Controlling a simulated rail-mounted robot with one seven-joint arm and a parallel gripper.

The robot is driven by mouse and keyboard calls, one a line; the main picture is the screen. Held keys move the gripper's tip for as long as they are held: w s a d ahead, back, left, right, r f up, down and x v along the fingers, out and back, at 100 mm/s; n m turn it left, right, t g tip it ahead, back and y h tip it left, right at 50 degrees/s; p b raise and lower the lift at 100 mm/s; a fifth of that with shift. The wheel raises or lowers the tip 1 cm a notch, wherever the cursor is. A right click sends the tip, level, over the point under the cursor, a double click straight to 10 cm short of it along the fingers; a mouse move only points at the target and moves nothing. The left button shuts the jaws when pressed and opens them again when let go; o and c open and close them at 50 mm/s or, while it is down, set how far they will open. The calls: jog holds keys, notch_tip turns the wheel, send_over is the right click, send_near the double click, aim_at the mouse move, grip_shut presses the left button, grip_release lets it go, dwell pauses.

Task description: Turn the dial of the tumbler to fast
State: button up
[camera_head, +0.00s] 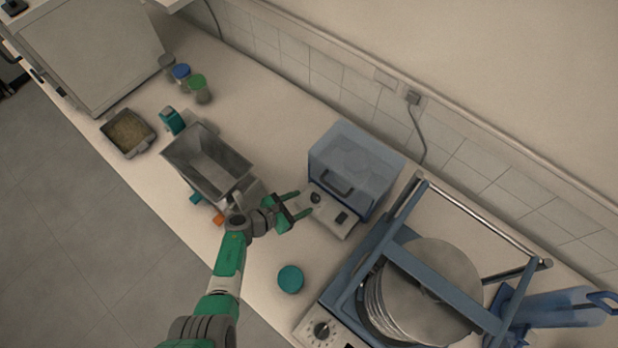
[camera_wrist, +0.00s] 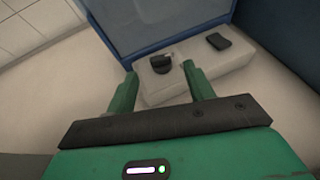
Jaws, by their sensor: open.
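A blue see-through box with a black handle, the tumbler as I take it (camera_head: 352,165), stands on the counter with a pale control panel (camera_head: 326,212) at its front. The panel bears a round dark dial (camera_head: 316,198), which also shows in the wrist view (camera_wrist: 161,63), and a black switch (camera_wrist: 217,41). No speed marking is readable. My gripper (camera_head: 302,204) is open and empty, just in front of the panel. In the wrist view its fingertips (camera_wrist: 160,75) lie to either side of the dial; I cannot tell whether they touch it.
A blue-framed machine with stacked discs (camera_head: 440,285) and its own dial (camera_head: 321,330) stands at lower right. A metal hopper (camera_head: 208,160) is left of my gripper. A teal round lid (camera_head: 290,278) lies on the counter. Lidded jars (camera_head: 199,89) and a filled tray (camera_head: 128,132) are farther left.

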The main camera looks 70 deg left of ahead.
jog(key=shift+v, duration=1.25)
jog(key=shift+f, duration=0.1)
jog(key=t+y+b, duration=0.1)
jog(key=t+b, duration=0.1)
jog(key=b, duration=1.1)
send_near(314, 198)
jog(key=f, duration=0.1)
jog(key=a+f, duration=0.1)
jog(key=w+f, duration=0.1)
jog(key=shift+a+f, duration=0.15)
jog(key=shift+a, duration=0.15)
jog(key=t+b, duration=0.1)
jog(key=b, duration=0.1)
jog(key=shift+d+f+b, duration=0.1)
jog(key=shift+b, duration=0.3)
jog(key=b, duration=0.1)
jog(key=t+b, duration=0.1)
jog(key=b, duration=0.1)
jog(key=shift+s+d+r, duration=0.1)
jog(key=shift+d+r, duration=0.15)
jog(key=shift+d, duration=0.05)
jog(key=shift+d+r+t, duration=0.1)
jog(key=shift+r+t, duration=0.2)
jog(key=shift+r, duration=0.25)
jog(key=b+x, duration=0.2)
jog(key=x, duration=0.6)
